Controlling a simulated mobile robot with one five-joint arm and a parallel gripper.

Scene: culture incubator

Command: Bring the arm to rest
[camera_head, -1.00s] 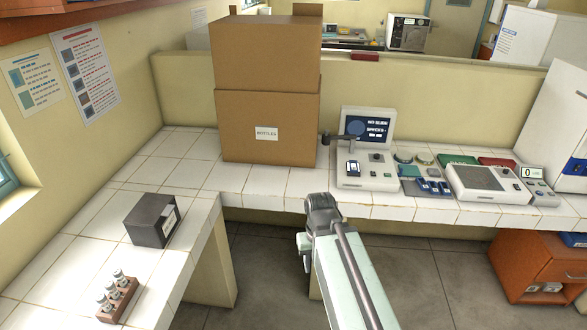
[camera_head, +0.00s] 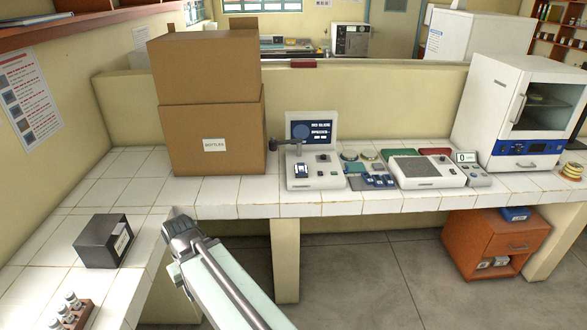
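My arm reaches up from the bottom of the head view, and its end, with my gripper (camera_head: 176,222), is near the inner corner of the white tiled counter (camera_head: 240,204). I see nothing clearly held. The dark grey box (camera_head: 103,241) stands to the left of my gripper, apart from it.
Two stacked cardboard boxes (camera_head: 213,140) stand behind my gripper. A rack of vials (camera_head: 70,312) is at lower left. A screened instrument (camera_head: 314,160), a grey-plated device (camera_head: 426,171) and a white incubator (camera_head: 525,110) line the counter rightward. The floor (camera_head: 370,270) is clear at centre.

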